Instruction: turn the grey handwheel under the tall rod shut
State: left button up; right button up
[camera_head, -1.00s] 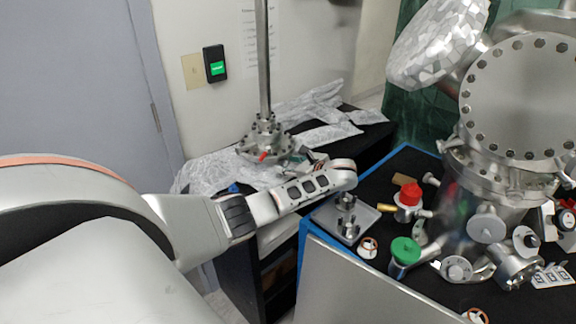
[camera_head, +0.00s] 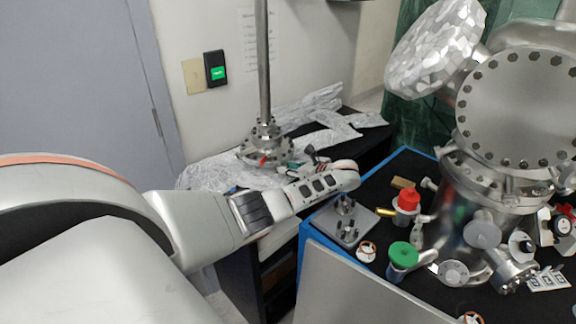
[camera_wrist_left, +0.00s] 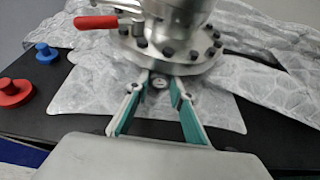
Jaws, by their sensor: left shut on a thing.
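The tall grey rod (camera_head: 263,70) stands on a round bolted metal flange (camera_head: 263,150) on the dark bench at the back. In the left wrist view the flange (camera_wrist_left: 200,62) has a red lever handle (camera_wrist_left: 97,22) at its left. A small grey handwheel (camera_wrist_left: 159,84) shows just below the flange rim. My left gripper (camera_wrist_left: 158,88), with teal-lined fingers, is shut on this handwheel, one finger on each side. In the head view the left gripper (camera_head: 308,158) is small and partly hidden beside the flange. My right gripper is not in view.
Crumpled foil (camera_head: 215,172) lies under and around the flange. A red knob (camera_wrist_left: 14,92) and a blue knob (camera_wrist_left: 46,53) stand left of it in the wrist view. At right stands a large metal chamber (camera_head: 460,220) with red and green knobs. A grey panel (camera_head: 350,285) stands in front.

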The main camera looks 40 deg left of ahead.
pick_arm(q)
jog(key=shift+w+m+g, duration=0.1)
jog(key=shift+m+g, duration=0.3)
jog(key=shift+m, duration=0.1)
jog(key=shift+b, duration=0.45)
jog(key=shift+m, duration=0.3)
jog(key=o, duration=1.1)
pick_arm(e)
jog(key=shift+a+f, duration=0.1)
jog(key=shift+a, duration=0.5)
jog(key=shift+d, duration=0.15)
pick_arm(q)
jog(key=v, duration=1.2)
jog(key=shift+w, duration=0.15)
